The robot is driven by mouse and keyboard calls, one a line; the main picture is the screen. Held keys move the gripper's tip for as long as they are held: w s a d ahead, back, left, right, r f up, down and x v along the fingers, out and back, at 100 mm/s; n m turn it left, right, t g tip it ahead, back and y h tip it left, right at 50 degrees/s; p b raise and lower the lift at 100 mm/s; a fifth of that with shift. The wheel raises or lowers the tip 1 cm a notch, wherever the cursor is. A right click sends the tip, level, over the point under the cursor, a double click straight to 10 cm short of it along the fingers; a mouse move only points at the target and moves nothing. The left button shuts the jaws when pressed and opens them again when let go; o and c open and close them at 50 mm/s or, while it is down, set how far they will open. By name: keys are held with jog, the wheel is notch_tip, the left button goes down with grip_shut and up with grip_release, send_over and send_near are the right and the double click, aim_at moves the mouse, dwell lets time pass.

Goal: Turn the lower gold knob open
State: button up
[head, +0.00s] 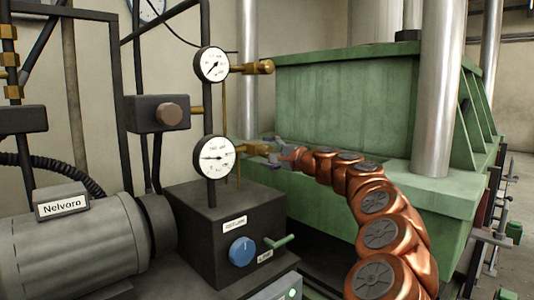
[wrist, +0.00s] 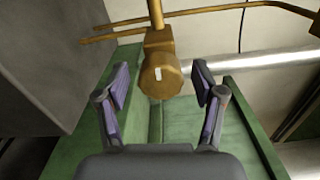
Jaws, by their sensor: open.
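The lower gold knob (head: 256,150) sticks out to the right of the lower gauge (head: 213,157) in the head view. In the wrist view the knob (wrist: 160,74) is a round gold piece with a small white mark on its face, on a gold stem. My gripper (wrist: 163,82) is open, with one finger on each side of the knob and a visible gap to both. In the head view my gripper (head: 277,152) is at the knob's right end and partly covers it.
The upper gold knob (head: 264,67) is beside the upper gauge (head: 212,64). A black box with a blue dial (head: 242,251) and a green lever (head: 279,242) stands below. A green press (head: 345,110) is behind my arm. Thin gold pipes (wrist: 215,12) cross the wrist view's top.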

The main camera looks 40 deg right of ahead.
jog(key=s, duration=1.1)
jog(key=shift+a, duration=0.1)
